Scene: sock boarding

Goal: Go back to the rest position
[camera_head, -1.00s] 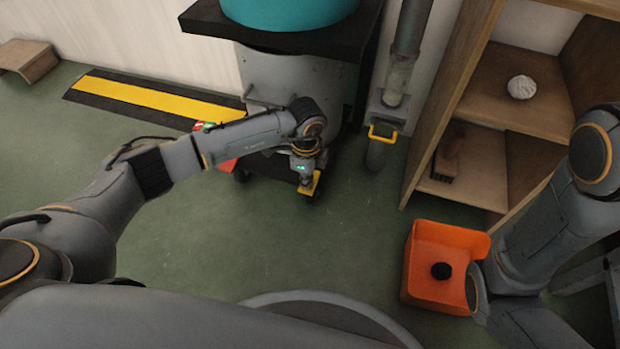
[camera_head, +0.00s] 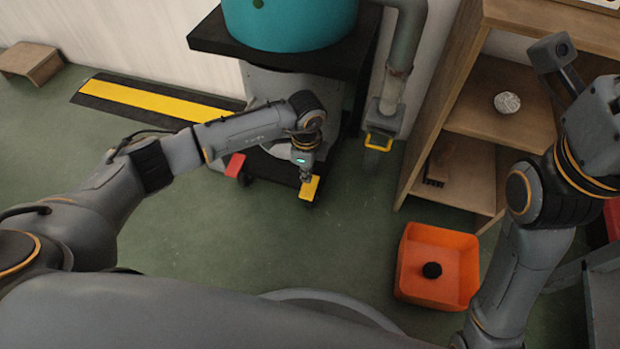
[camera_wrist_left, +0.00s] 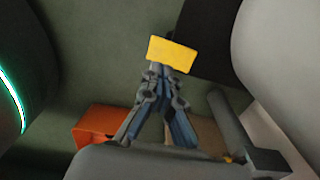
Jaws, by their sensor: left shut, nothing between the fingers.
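My left gripper (camera_head: 306,177) hangs low in front of the teal-topped machine (camera_head: 290,22), just beside a yellow pedal (camera_head: 310,188). In the left wrist view its fingers (camera_wrist_left: 155,68) are together and empty, and the yellow pedal (camera_wrist_left: 172,54) shows just past their tips. I cannot tell whether they touch it. My right arm is raised at the right of the head view, in front of the wooden shelf. Its gripper does not show.
An orange bin (camera_head: 440,262) with a dark balled item (camera_head: 432,270) stands on the floor. A wooden shelf (camera_head: 500,95) holds a pale ball (camera_head: 507,102) and a brush (camera_head: 438,165). A red pedal (camera_head: 235,165) is left of the yellow one. Open green floor lies in front.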

